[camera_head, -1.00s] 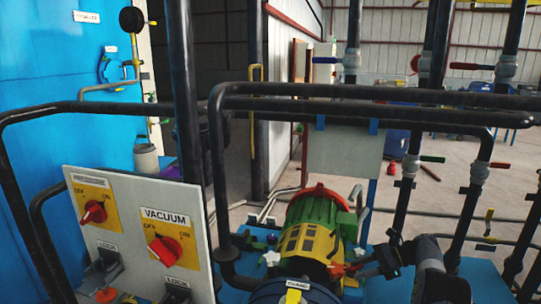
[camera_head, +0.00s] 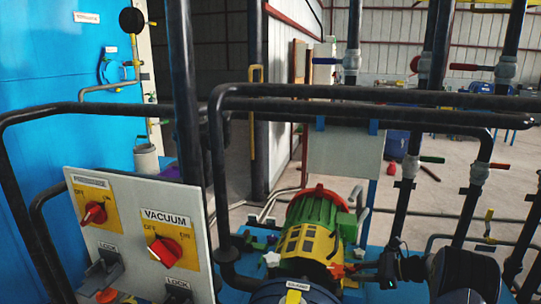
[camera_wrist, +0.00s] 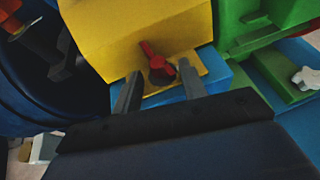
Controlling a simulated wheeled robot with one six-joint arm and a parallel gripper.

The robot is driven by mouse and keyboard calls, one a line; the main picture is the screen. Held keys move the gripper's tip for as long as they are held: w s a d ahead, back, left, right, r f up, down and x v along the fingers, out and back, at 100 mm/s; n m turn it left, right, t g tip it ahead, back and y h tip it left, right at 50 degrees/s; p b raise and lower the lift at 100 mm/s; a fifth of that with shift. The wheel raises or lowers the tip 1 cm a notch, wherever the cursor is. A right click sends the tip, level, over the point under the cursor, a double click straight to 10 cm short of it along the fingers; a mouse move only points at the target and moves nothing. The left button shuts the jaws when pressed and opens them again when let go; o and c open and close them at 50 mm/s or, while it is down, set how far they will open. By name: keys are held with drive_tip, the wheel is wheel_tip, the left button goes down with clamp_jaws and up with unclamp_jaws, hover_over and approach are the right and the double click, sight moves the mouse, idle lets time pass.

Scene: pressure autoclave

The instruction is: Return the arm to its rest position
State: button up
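My gripper (camera_head: 358,272) is at the lower right of the head view, close to the right side of the yellow and green motor-pump unit (camera_head: 310,240). In the wrist view, the two grey fingers of my gripper (camera_wrist: 158,88) are spread apart with nothing held between them. A red handle (camera_wrist: 155,62) on a yellow body (camera_wrist: 130,35) shows just beyond the fingertips. I cannot tell whether the fingers touch it. My dark, rounded arm links fill the lower right corner of the head view.
A grey control panel (camera_head: 130,205) with red knobs stands at the left, before the blue vessel (camera_head: 60,60). Black pipes (camera_head: 370,103) cross above the motor. Vertical pipes with valves (camera_head: 403,190) stand at the right. Open floor (camera_head: 440,205) lies behind.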

drive_tip(key=shift+s+a+m+t+h, duration=0.15)
drive_tip(key=shift+m+t+h, duration=0.25)
drive_tip(key=shift+m+t, duration=0.2)
drive_tip(key=shift+s+a+m+t+h, duration=0.15)
drive_tip(key=shift+m+t+h, duration=0.25)
drive_tip(key=shift+m+t, duration=0.2)
drive_tip(key=shift+d, duration=0.1)
